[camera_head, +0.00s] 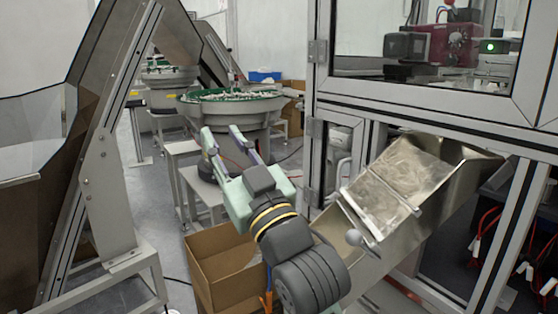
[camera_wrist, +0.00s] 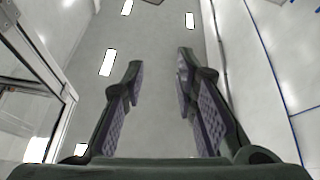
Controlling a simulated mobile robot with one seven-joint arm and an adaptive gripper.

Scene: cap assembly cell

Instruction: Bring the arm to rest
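My gripper (camera_head: 223,141) is raised in the middle of the head view, above and in front of a cardboard box. Its two fingers stand apart with nothing between them. In the wrist view my gripper (camera_wrist: 160,75) points up at the grey ceiling, with a clear gap between the purple-padded fingers. My arm comes up from the bottom of the head view, and its lower links are out of sight.
The open cardboard box (camera_head: 222,262) stands on the floor below my gripper. A metal chute (camera_head: 400,190) slopes out of the framed machine (camera_head: 440,105) at right. A bowl feeder (camera_head: 232,108) stands behind. A steel frame (camera_head: 105,170) stands at left.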

